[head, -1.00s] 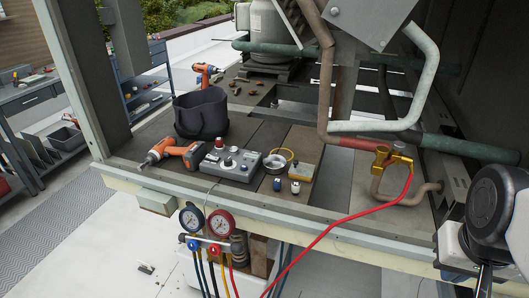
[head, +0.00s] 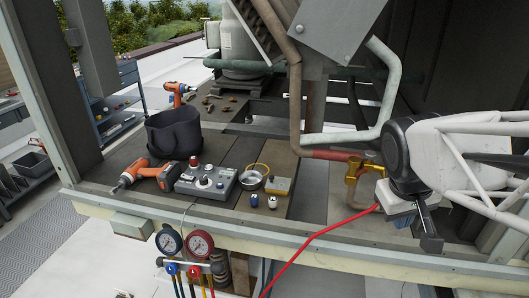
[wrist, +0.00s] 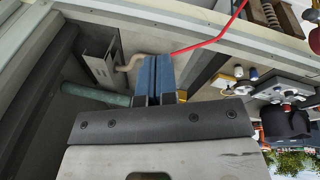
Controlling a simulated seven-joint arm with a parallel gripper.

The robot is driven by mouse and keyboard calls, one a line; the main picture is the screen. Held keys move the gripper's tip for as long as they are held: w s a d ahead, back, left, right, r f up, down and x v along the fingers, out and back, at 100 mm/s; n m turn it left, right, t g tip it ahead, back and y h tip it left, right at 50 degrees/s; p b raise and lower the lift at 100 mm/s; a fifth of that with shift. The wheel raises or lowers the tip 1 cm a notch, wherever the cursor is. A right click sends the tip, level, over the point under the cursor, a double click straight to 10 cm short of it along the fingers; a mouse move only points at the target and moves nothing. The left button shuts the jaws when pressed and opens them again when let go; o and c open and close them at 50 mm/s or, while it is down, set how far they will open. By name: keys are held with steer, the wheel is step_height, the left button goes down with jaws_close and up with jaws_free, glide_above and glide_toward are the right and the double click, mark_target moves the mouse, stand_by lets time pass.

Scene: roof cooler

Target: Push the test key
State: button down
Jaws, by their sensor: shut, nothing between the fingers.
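A grey control box (head: 207,181) with a red button and several knobs sits on the deck near its front edge, left of centre in the head view. I cannot tell which of its controls is the test key. The box also shows at the right side of the wrist view (wrist: 274,91), turned on its side. My gripper (head: 431,243) is at the right of the head view, pointing down near the deck's front edge, well apart from the box. In the wrist view its blue-padded fingers (wrist: 156,72) are shut together and empty.
A red hose (head: 325,230), a brass valve (head: 353,175) and pipes lie between box and gripper. Gauges (head: 200,244) hang in front.

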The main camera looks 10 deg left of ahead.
steer(key=w+a+n+h, duration=0.1)
steer(key=w+a+n, duration=0.4)
steer(key=w+a, duration=0.45)
steer(key=n+t+h, duration=0.1)
steer(key=n+t, duration=0.5)
steer(key=n, duration=0.7)
glide_above(220, 185)
step_height(220, 185, down, 10)
steer(key=shift+r, duration=0.1)
steer(key=shift+f, duration=4.4)
